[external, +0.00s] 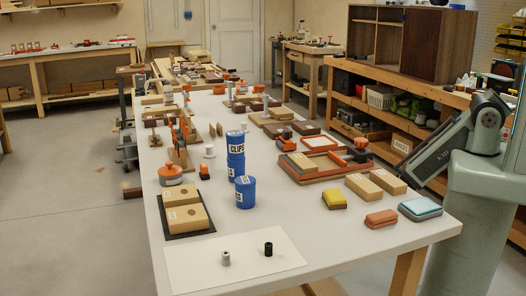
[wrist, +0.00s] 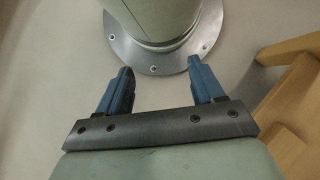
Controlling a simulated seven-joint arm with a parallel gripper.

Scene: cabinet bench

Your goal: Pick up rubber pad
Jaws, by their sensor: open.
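I cannot tell for certain which thing is the rubber pad. Small pad-like blocks lie at the right front of the bench in the external view: a yellow-topped one (external: 333,200), an orange-red one (external: 380,218) and a light-blue-topped one (external: 421,208). A thin black mat (external: 172,233) lies under two wooden blocks at the left. My gripper (wrist: 160,67) is open and empty in the wrist view, its blue fingers wide apart. It points down at my base and the floor, away from these things. It is hidden in the external view.
Blue CLIPS tubs (external: 245,192) stand mid-bench. A white sheet (external: 195,277) at the front carries a grey cylinder (external: 226,259) and a black one (external: 268,249). Wooden blocks (external: 363,187) and an orange-edged tray (external: 300,174) lie behind the small pads. Bare bench surrounds the pads' front.

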